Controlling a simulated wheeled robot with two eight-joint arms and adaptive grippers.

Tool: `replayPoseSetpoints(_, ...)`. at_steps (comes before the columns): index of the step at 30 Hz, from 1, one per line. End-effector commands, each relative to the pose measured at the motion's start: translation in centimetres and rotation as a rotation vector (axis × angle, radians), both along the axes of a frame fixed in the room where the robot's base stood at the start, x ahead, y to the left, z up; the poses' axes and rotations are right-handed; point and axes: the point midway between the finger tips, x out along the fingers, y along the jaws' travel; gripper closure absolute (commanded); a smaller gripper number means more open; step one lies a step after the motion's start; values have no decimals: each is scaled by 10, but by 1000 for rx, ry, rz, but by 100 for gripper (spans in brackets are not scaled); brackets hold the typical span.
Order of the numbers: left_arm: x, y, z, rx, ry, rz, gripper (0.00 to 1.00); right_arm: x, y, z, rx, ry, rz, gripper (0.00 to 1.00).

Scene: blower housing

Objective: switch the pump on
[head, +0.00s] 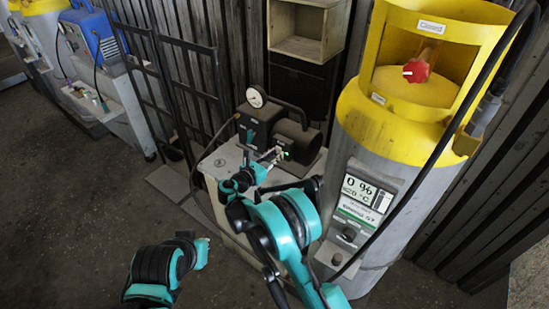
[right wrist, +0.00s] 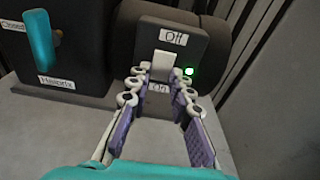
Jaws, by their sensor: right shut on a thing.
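The pump (head: 297,138) is a dark motor with a carrying handle, standing on a grey cart. Its end plate (right wrist: 195,45) carries a pale switch (right wrist: 166,63), with an "Off" label above it and an "On" label below it. A small green light beside the switch is lit. My right gripper (right wrist: 162,75) has its fingertips on either side of the switch and is shut on it. It also shows in the head view (head: 275,157). The switch's exact tilt is hard to tell. My left arm shows at the lower left, but its gripper fingers do not show.
Left of the pump is a dark box with a teal lever (right wrist: 40,40) and a pressure gauge (head: 256,97). A large yellow-topped grey cylinder (head: 400,120) with a red knob stands close on the right. A black hose crosses it. The floor at left is open.

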Motion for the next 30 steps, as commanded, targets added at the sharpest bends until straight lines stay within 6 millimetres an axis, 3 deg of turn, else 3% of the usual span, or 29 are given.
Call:
replayPoseSetpoints(2, 0, 0, 0, 0, 0, 0, 100, 0, 0, 0, 0, 0, 0, 100)
replayPoseSetpoints(3, 0, 0, 0, 0, 0, 0, 100, 0, 0, 0, 0, 0, 0, 77)
replayPoseSetpoints(5, 0, 0, 0, 0, 0, 0, 100, 0, 0, 0, 0, 0, 0, 61)
replayPoseSetpoints(6, 0, 0, 0, 0, 0, 0, 100, 0, 0, 0, 0, 0, 0, 59)
replayPoseSetpoints(17, 0, 0, 0, 0, 0, 0, 100, -5, 4, 1, 1, 1, 1, 59)
replayPoseSetpoints(30, 0, 0, 0, 0, 0, 0, 100, -56, 41, 9, 0, 1, 1, 59)
